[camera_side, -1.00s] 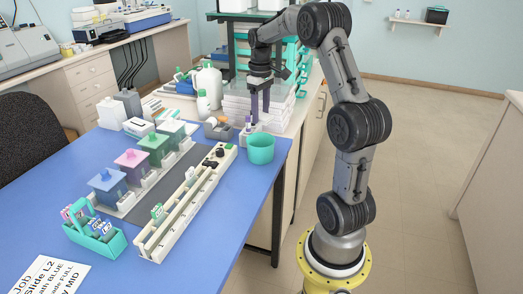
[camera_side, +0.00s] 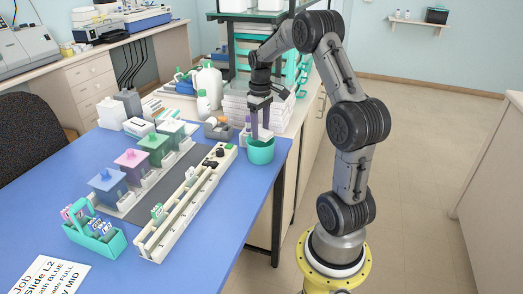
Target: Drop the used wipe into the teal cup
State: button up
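The teal cup (camera_side: 260,154) stands upright near the right edge of the blue table. My gripper (camera_side: 260,136) points straight down over the cup, with its purple fingertips at about the height of the rim. The two fingers are a little apart. A pale patch shows between and beside them, but I cannot tell whether it is the used wipe or something behind. I cannot make out the wipe for certain anywhere, and the inside of the cup is mostly hidden.
A long white rack (camera_side: 190,205) with a few slides lies left of the cup. Blue, pink and green staining jars (camera_side: 131,167) stand beyond it. A teal slide carrier (camera_side: 96,236) is at the front left. White bottles (camera_side: 209,80) stand behind.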

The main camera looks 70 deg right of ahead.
jog(key=o, duration=0.4)
notch_tip(320, 180, up, 14)
jog(key=shift+f, duration=0.1)
dwell(0.4)
